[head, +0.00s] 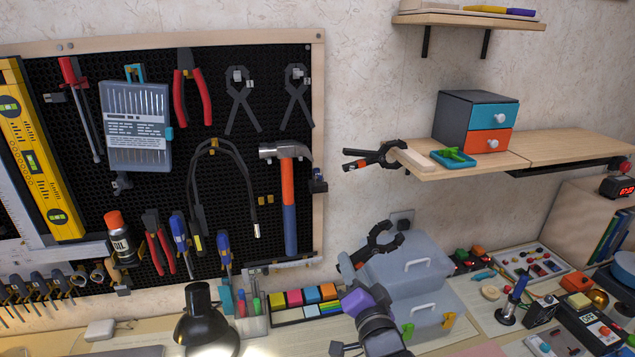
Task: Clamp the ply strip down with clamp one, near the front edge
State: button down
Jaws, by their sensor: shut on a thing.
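The ply strip (413,161) is a pale strip lying at the left end of the middle shelf. A black clamp (372,156) with orange marks is at that end. Its jaws meet the shelf edge and strip, and its handles point left. A second, similar black clamp (381,244) is lower, in front of the wall and grey boxes, with its jaws up and right. My gripper (352,277) is below the shelf, shut on this lower clamp. My purple and grey wrist hides much of the grip. I cannot read which clamp is numbered one.
On the middle shelf (560,146) stand a drawer box (475,122) and a teal tray (453,158) close to the strip. A pegboard (100,215) of tools is left. Grey boxes (408,264) stand under the shelf; a black lamp (207,318) is lower left.

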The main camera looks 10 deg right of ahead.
jog(key=w+a+r+m, duration=0.2)
jog(key=r+m, duration=0.1)
jog(key=r, duration=0.3)
jog(key=w+a+r+m+y, duration=0.1)
jog(key=w+a+r+m, duration=0.1)
jog(key=r, duration=0.5)
jog(key=w+a+r+m, duration=0.1)
jog(key=w+r+m, duration=0.15)
jog(key=r, duration=0.35)
jog(key=d+p, duration=0.1)
jog(key=d, duration=0.8)
jog(key=shift+d, duration=0.3)
jog(key=shift+s+r, duration=0.1)
jog(key=c, duration=1.4)
grip_release()
jog(key=shift+o, duration=0.2)
jog(key=shift+o, duration=0.8)
jog(key=shift+o, duration=0.7)
